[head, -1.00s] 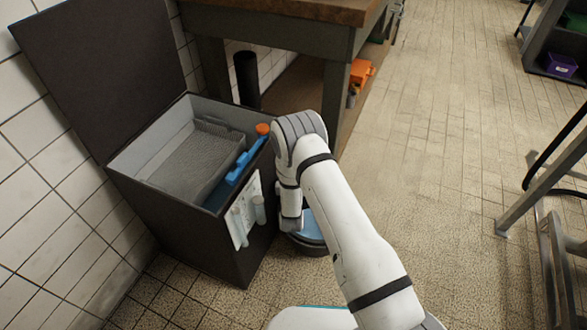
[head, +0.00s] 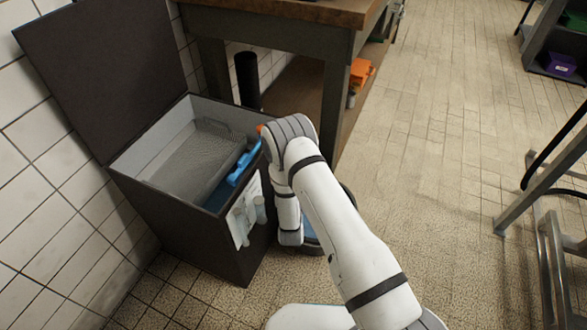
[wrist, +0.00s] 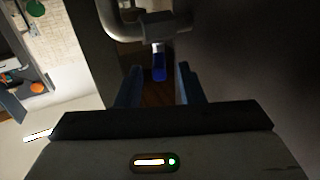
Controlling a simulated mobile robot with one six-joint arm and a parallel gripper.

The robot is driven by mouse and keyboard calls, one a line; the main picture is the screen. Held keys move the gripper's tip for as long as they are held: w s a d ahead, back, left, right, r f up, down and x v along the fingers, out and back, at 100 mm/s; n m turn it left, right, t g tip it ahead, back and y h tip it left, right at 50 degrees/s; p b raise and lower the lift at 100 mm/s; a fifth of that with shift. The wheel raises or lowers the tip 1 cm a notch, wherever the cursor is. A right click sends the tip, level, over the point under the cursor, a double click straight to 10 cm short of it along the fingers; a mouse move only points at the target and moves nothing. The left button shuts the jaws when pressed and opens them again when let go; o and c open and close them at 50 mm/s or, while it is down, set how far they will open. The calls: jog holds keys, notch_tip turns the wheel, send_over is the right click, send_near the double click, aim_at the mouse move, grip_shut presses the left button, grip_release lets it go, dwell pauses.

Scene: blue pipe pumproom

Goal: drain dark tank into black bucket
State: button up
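The dark tank (head: 190,232) stands at left in the head view, its lid up and a grey mesh basket (head: 203,160) inside. The black bucket (head: 312,248) is on the floor at the tank's right side, mostly hidden behind my arm, with blue showing inside. In the wrist view my gripper (wrist: 157,82) is open and empty. A grey pipe (wrist: 160,27) with a blue handle (wrist: 159,66) lies ahead, the handle between the fingers in the picture. I cannot tell if the fingers touch it. My fingertips are hidden in the head view.
A workbench (head: 270,35) stands behind the tank, with an orange item (head: 361,72) on its lower shelf. A black pipe (head: 247,80) stands beside its leg. A metal frame (head: 545,185) is at right. The tiled floor between is clear.

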jog(key=shift+s, duration=1.4)
